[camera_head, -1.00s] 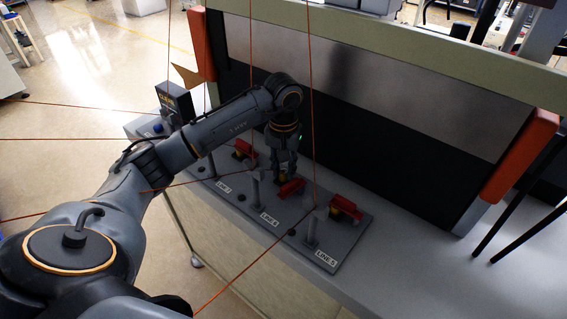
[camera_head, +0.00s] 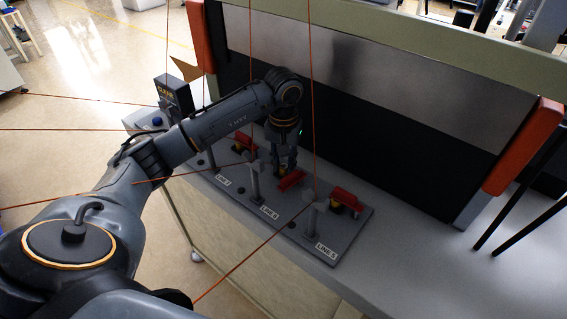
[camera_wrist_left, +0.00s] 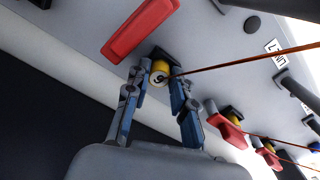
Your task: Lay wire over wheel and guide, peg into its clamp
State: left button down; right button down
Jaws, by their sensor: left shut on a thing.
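My left gripper (camera_head: 287,168) is at the middle station, marked LINE 6 (camera_head: 270,213), close to its red clamp lever (camera_head: 291,179). In the left wrist view, its fingers (camera_wrist_left: 158,90) are shut on a yellow peg (camera_wrist_left: 160,69) with a dark round end. The peg is at the black clamp block (camera_wrist_left: 166,57), beside the red lever (camera_wrist_left: 140,28); I cannot tell whether it is fully seated. An orange wire (camera_wrist_left: 245,60) runs from the peg to the right. The LINE 6 wheel post (camera_head: 254,182) stands left of the gripper. My right gripper is not in view.
The LINE 5 station (camera_head: 345,198) is at the right and the LINE 7 station (camera_head: 222,183) at the left, each with a red lever. Several orange wires (camera_head: 310,90) cross the space above the panel. A dark machine wall (camera_head: 370,130) stands behind.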

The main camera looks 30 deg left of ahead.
pick_arm(q)
jog(key=c, duration=1)
grip_release()
jog(key=shift+c, duration=0.2)
